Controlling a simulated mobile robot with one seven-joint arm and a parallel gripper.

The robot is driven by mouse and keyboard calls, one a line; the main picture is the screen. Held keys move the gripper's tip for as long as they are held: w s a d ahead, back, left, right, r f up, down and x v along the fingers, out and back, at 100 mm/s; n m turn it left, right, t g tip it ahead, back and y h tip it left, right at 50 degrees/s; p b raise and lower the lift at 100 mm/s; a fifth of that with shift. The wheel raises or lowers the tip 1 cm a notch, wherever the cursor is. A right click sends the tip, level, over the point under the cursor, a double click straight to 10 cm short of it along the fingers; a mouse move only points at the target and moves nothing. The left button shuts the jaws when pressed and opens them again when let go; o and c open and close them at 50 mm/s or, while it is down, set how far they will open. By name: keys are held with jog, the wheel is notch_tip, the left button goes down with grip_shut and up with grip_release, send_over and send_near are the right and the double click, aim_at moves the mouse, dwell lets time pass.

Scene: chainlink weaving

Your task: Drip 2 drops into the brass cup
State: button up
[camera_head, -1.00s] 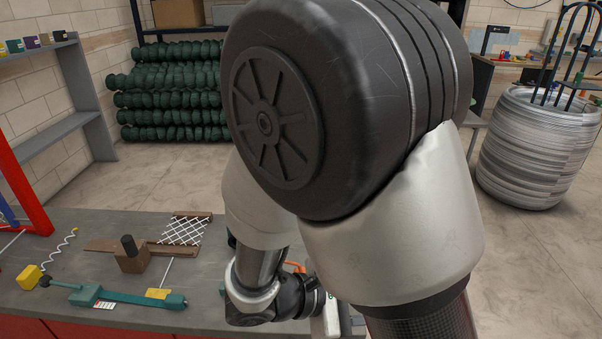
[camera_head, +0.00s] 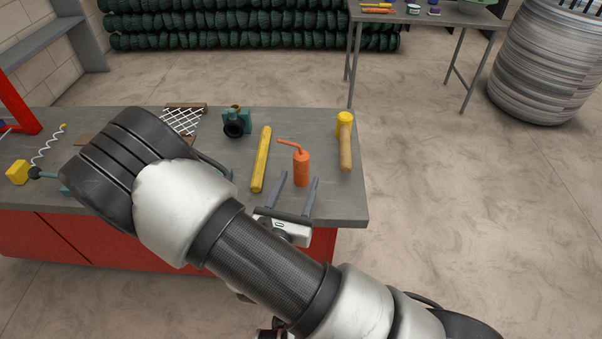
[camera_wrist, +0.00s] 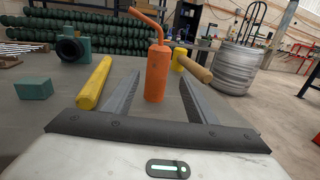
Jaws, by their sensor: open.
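An orange bottle (camera_head: 301,168) with a thin bent spout stands upright on the grey bench. My gripper (camera_head: 299,178) is open and empty, with its two fingers pointing toward the bottle from the near side. In the wrist view the bottle (camera_wrist: 157,72) shows between and beyond the fingertips; I cannot tell whether they reach its sides. A small brass-coloured cup (camera_head: 235,107) sits atop a teal fitting (camera_head: 243,121) with a black ring, at the back of the bench. The teal fitting also shows at the upper left of the wrist view (camera_wrist: 80,50).
A yellow bar (camera_head: 261,158) lies left of the bottle. A yellow-headed mallet (camera_head: 345,141) lies to its right. A wire-mesh piece (camera_head: 180,122) lies at the back left. A teal block (camera_wrist: 35,88) is at the left in the wrist view. The bench's right edge is close to the mallet.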

aim_at(301, 173)
jog(key=x, duration=0.5)
jog(key=b+x, duration=0.1)
jog(key=x, duration=0.3)
jog(key=shift+w+a+b, duration=0.2)
jog(key=shift+a+b, duration=0.05)
jog(key=shift+b, duration=0.15)
jog(key=c, duration=1.3)
jog(key=shift+o, duration=0.2)
notch_tip(301, 173, up, 10)
jog(key=p, duration=0.3)
jog(key=shift+w, duration=0.1)
